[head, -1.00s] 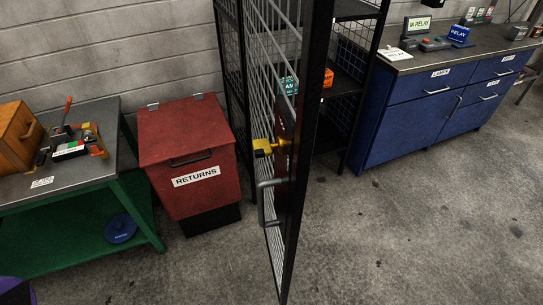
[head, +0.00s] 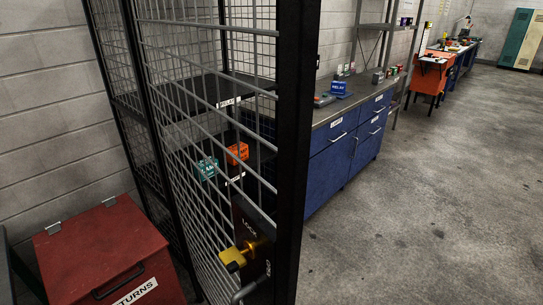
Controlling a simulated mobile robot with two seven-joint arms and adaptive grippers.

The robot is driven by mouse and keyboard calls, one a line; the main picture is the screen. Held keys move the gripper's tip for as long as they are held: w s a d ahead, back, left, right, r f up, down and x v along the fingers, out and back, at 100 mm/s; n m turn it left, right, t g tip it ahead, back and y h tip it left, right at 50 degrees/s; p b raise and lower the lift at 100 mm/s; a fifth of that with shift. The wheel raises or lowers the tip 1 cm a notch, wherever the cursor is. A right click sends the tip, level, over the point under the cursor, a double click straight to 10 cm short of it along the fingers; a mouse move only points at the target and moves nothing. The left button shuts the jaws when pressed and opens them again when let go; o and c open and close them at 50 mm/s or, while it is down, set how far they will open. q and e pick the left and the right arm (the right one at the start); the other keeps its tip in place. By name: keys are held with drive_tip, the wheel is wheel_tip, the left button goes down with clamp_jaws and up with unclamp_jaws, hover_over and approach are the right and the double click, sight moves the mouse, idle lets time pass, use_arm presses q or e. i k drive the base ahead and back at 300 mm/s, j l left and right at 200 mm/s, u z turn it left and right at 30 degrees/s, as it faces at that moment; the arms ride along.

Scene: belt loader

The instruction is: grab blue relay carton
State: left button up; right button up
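A blue box marked RELAY (head: 338,88) stands on the grey top of the blue cabinet, beyond the open cage door; I cannot tell whether it is a carton or a holder. A teal carton (head: 207,168) and an orange carton (head: 238,152) sit on a shelf inside the wire cage, seen through the mesh. Neither of my grippers shows in the head view.
The open cage door (head: 297,150) with its yellow lock knob (head: 234,259) stands upright close in front of me. A red returns bin (head: 100,250) is at lower left. The blue cabinet (head: 335,163) lies behind the door. The concrete floor at right is clear.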

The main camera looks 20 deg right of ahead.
sight(337, 87)
drive_tip(key=k+l, duration=0.1)
drive_tip(key=l, duration=0.95)
drive_tip(key=l+u, duration=0.1)
drive_tip(key=l, duration=1)
drive_tip(key=i+l, duration=0.15)
drive_tip(key=l, duration=0.2)
drive_tip(key=i+l, duration=0.15)
drive_tip(key=l, duration=0.2)
drive_tip(key=i+l, duration=0.1)
drive_tip(key=l, duration=0.2)
drive_tip(key=i+l, duration=0.3)
drive_tip(key=i+l+u, duration=0.1)
drive_tip(key=i+l, duration=0.2)
drive_tip(key=l, duration=0.2)
drive_tip(key=i+l, duration=0.55)
drive_tip(key=l, duration=0.3)
drive_tip(key=i+l+u, duration=0.1)
drive_tip(key=i+l, duration=0.45)
drive_tip(key=l, duration=0.3)
drive_tip(key=i+l+u, duration=0.1)
drive_tip(key=i+l, duration=0.2)
drive_tip(key=l, duration=0.15)
